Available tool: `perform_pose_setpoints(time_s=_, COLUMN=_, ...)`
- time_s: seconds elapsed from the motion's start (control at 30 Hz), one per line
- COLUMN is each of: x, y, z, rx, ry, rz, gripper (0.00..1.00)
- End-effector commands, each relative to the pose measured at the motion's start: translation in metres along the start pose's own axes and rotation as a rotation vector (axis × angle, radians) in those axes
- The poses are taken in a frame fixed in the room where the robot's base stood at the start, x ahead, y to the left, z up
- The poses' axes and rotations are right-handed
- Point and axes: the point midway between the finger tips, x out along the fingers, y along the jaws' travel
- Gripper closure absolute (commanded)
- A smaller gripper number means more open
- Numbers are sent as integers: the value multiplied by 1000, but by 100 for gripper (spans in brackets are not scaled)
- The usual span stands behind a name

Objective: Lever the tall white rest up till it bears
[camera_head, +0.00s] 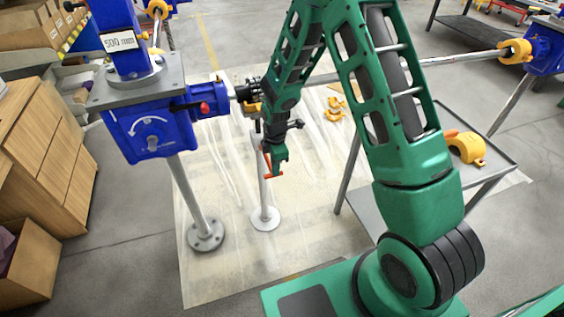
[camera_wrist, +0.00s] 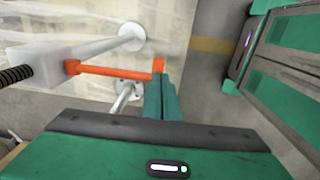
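The tall white rest (camera_head: 262,185) is a thin upright post on a round white foot, below the long shaft beside the blue gearbox. In the wrist view its white block (camera_wrist: 38,63), black threaded rod (camera_wrist: 14,75) and foot (camera_wrist: 131,37) show. An orange lever (camera_wrist: 105,70) runs from the white block to my fingers. My gripper (camera_wrist: 161,80) has its fingers close together at the lever's upright orange end, and looks shut on it. In the head view my gripper (camera_head: 279,158) is right of the post. The rest's top is too cluttered there to tell contact with the shaft.
The blue gearbox (camera_head: 150,130) stands on a grey post with a flanged foot (camera_head: 205,236), close left of the rest. The long shaft (camera_head: 440,60) crosses behind my arm. A grey cart (camera_head: 480,160) with a yellow part (camera_head: 466,148) stands right. Wooden drawers (camera_head: 45,150) stand left.

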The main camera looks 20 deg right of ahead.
Motion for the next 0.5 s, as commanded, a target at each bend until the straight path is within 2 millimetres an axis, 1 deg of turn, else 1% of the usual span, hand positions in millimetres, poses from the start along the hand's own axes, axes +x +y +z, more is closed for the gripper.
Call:
perform_pose_setpoints(time_s=0.03, x=11, y=-5, z=0, rx=-2, ry=-4, rz=-8, gripper=100)
perform_pose_setpoints(time_s=0.2, x=27, y=-8, z=-4, rx=-6, ry=-3, rz=-6, gripper=100)
perform_pose_setpoints(time_s=0.3, x=30, y=-9, z=-5, rx=-7, ry=-2, rz=-5, gripper=100)
perform_pose_setpoints(time_s=0.5, x=31, y=-10, z=-6, rx=-9, ry=0, rz=-7, gripper=100)
